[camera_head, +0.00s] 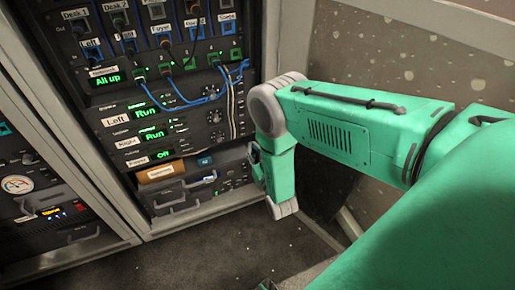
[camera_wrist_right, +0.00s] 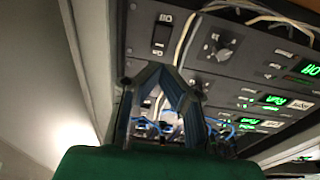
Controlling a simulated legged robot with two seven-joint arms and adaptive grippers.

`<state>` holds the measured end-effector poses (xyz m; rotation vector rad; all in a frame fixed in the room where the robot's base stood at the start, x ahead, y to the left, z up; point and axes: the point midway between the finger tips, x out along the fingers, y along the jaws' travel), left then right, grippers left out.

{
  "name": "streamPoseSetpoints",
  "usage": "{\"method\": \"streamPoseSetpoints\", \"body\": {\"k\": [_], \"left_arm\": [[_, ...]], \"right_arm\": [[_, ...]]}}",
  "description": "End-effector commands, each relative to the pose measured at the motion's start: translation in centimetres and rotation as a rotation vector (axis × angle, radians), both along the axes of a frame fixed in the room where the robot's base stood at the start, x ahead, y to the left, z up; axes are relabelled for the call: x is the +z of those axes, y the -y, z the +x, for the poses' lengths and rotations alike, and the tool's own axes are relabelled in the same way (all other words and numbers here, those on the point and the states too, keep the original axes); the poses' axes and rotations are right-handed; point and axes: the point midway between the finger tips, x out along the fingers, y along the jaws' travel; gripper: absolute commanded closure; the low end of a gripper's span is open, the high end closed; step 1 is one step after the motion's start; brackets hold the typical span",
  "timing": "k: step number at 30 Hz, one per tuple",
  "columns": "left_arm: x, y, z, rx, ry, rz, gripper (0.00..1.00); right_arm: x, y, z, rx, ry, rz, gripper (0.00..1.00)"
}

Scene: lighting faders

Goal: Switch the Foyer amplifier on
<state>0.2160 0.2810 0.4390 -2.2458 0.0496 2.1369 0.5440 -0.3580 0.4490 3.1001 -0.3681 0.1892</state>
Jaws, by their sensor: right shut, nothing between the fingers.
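The Foyer amplifier (camera_head: 163,154) is the rack unit with a green "Off" display, below the Left and Right amplifiers, which read "Run". In the right wrist view the rack appears upside down, with the "Off" display (camera_wrist_right: 310,69) at the right edge. A dark rocker switch (camera_wrist_right: 162,36) lies on that panel near its end, left of a round knob (camera_wrist_right: 222,50). My right gripper (camera_head: 254,164) is at the rack's right side, mostly hidden by my wrist. In the wrist view its fingers (camera_wrist_right: 172,75) are shut and empty, just below the rocker in the picture; contact cannot be told.
Blue and white cables (camera_head: 205,95) hang over the rack's front, and pale cables (camera_wrist_right: 185,40) pass near the rocker. A drawer (camera_head: 185,197) with a handle is below. The rack's upright (camera_head: 272,50) is close to my right arm. Another rack (camera_head: 50,215) stands at left.

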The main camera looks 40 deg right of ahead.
Motion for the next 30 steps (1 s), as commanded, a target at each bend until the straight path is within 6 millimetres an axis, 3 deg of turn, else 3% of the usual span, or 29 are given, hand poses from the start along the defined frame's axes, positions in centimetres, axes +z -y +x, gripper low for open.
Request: {"method": "streamPoseSetpoints", "body": {"k": [6,12,30], "left_arm": [[-2.1,0.0,0.0,0.0,0.0,0.0,1.0],[-2.9,0.0,0.0,0.0,0.0,0.0,1.0],[-2.2,0.0,0.0,0.0,0.0,0.0,1.0]], "right_arm": [[0.3,1.0,4.2,0.001,0.003,-0.001,1.0],[0.7,1.5,6.2,0.001,0.001,0.0,1.0],[1.1,1.6,6.3,0.0,-0.02,0.005,1.0]]}}
